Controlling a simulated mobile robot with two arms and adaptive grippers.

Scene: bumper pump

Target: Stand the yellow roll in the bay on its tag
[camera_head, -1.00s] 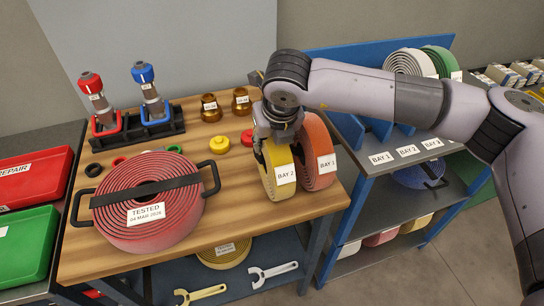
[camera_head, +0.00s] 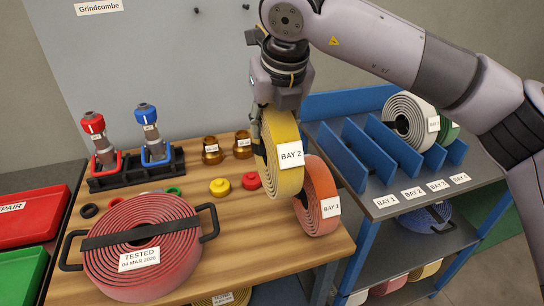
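The yellow roll (camera_head: 283,170), tagged BAY 2, hangs upright from my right gripper (camera_head: 270,112), which is shut on its upper part. It is above the wooden bench, in front of and partly overlapping the orange-red roll (camera_head: 322,205) tagged BAY 1. The blue-divided rack (camera_head: 367,150) stands to the right, with tags on its front edge. The BAY 2 tag (camera_head: 413,192) is second from the left, and the bay behind it looks empty. My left gripper is out of view.
A white roll (camera_head: 408,122) and a green roll (camera_head: 447,128) stand in the rack's right-hand bays. A large red TESTED roll (camera_head: 140,250), brass fittings (camera_head: 212,150) and a nozzle stand (camera_head: 135,172) occupy the bench. The left-hand bays look free.

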